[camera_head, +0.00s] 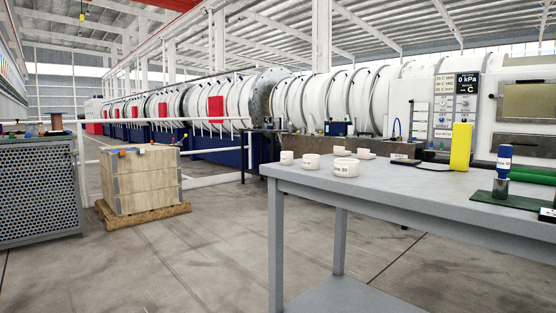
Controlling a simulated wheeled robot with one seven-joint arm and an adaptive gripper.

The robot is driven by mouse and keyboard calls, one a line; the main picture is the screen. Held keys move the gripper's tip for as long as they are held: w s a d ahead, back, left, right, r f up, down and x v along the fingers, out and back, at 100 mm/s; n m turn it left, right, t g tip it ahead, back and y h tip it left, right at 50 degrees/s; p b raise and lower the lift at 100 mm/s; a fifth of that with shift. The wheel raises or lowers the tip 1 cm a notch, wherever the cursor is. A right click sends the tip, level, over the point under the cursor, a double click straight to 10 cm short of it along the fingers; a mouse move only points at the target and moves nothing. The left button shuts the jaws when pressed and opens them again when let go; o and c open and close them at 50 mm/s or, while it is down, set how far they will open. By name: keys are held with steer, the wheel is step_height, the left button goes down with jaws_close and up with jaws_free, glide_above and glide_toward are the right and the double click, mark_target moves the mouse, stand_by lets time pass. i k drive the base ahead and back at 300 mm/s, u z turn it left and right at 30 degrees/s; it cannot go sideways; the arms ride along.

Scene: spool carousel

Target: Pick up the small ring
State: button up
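Several short white ring-like pieces stand on the grey table at its far left part. The largest-looking one (346,168) is nearest and has dark lettering on its side. A smaller-looking one (287,157) is at the far left edge, and another (311,161) stands just right of it. Two more (339,150) and (366,153) stand behind. They are too small in view to tell which is the small ring or whether they are hollow. My gripper is not in view.
The grey table (420,190) has clear room at its front middle. A yellow block (461,146) stands at the right, near a blue-and-white labelled piece (504,158) and a green roll (532,176). A wooden crate (142,180) stands on the floor at left.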

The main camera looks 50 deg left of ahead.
mark_target(287, 158)
steer(key=u, duration=2.6)
steer(key=k, duration=0.8)
steer(key=z, duration=0.95)
steer(key=i, duration=1)
steer(key=z, duration=0.05)
